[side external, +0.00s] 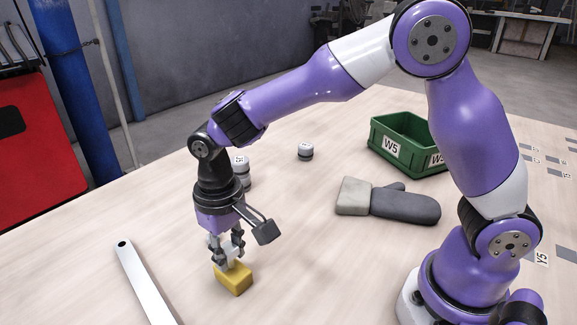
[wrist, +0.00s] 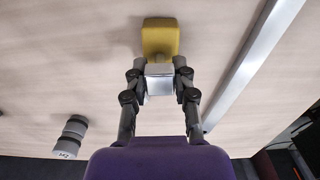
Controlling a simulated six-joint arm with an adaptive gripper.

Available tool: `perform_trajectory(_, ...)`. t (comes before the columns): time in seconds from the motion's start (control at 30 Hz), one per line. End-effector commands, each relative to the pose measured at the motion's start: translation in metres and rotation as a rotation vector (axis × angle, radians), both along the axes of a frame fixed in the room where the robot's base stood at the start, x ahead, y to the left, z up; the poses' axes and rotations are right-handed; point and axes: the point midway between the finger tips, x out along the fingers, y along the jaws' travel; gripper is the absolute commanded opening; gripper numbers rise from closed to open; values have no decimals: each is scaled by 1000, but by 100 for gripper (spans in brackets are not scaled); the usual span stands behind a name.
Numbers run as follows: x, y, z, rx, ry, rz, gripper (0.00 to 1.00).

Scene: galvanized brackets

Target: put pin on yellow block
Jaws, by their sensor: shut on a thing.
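The yellow block (side external: 233,279) lies on the table below my gripper (side external: 227,252). In the wrist view the yellow block (wrist: 160,32) shows just beyond the fingertips. My gripper (wrist: 159,68) is shut on a small silver-grey piece, which I take to be the pin (wrist: 159,84). The fingers press it from both sides, and they hide part of it in the side view. The held piece is right over or against the block. I cannot tell whether they touch.
A long pale metal bar (side external: 144,283) lies left of the block. Behind my gripper stand grey-white cylinders (side external: 241,166), with another (side external: 305,152) farther back. A grey glove (side external: 392,201) and a green bin (side external: 376,148) lie to the right. The table front of the glove is clear.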

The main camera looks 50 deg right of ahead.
Motion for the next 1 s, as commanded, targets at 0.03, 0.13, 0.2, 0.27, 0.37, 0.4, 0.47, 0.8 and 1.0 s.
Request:
perform_trajectory(0.03,0,0,-1,0,-1,0,0)
perform_trajectory(0.13,0,0,-1,1,-1,0,0)
perform_trajectory(0.2,0,0,-1,1,-1,0,0)
perform_trajectory(0.27,0,0,-1,0,-1,0,0)
perform_trajectory(0.37,0,0,-4,0,0,0,35)
perform_trajectory(0.4,0,0,-4,0,-1,0,55)
perform_trajectory(0.47,0,0,-4,0,-1,0,59)
perform_trajectory(0.8,0,0,-2,1,-2,0,59)
perform_trajectory(1.0,1,1,26,2,-6,0,59)
